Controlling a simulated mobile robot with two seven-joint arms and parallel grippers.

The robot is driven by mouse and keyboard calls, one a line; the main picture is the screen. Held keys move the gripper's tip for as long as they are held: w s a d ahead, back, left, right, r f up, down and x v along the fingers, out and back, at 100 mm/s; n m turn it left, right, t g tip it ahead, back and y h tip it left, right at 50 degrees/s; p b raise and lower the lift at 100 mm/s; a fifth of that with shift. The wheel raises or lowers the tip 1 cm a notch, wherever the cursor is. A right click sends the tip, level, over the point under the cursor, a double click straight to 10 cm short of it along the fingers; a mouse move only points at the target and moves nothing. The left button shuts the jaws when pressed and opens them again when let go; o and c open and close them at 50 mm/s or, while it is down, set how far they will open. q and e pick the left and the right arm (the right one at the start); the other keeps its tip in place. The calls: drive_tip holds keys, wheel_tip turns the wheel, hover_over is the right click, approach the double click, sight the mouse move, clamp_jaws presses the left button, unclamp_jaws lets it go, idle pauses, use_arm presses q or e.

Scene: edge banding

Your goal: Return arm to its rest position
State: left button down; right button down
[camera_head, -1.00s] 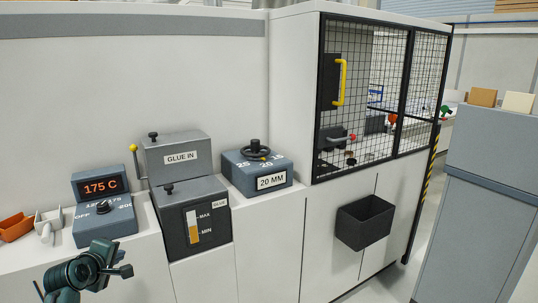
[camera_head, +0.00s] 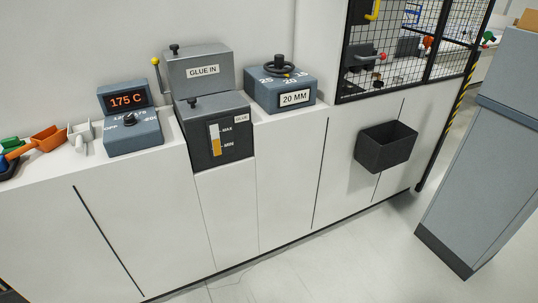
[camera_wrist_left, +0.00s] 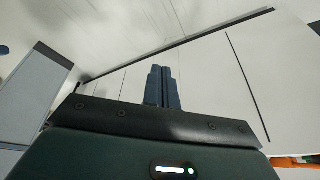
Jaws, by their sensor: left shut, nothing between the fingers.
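My left gripper (camera_wrist_left: 160,86) shows in the left wrist view with its two dark fingers together and nothing between them. It points toward pale cabinet fronts and the floor. It is out of the head view. My right gripper is in neither view.
In the head view a white counter (camera_head: 60,172) carries a temperature unit (camera_head: 133,135) reading 175 C, a glue unit (camera_head: 215,130) and a 20 MM dial box (camera_head: 282,92). Scoops (camera_head: 48,140) lie at left. A black bin (camera_head: 386,147) hangs on the front. A grey cabinet (camera_head: 485,150) stands right; floor between is clear.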

use_arm(q)
drive_tip(key=w+d+f+t+h, duration=0.1)
drive_tip(key=w+d+f+t, duration=0.1)
drive_tip(key=f, duration=0.3)
drive_tip(key=w+d+f+t+h, duration=0.1)
drive_tip(key=w+d+f+t, duration=0.1)
drive_tip(key=f+t, duration=0.1)
drive_tip(key=shift+w+d+f+m+t, duration=0.3)
drive_tip(key=shift+d+f+m+t, duration=0.1)
drive_tip(key=shift+f, duration=0.45)
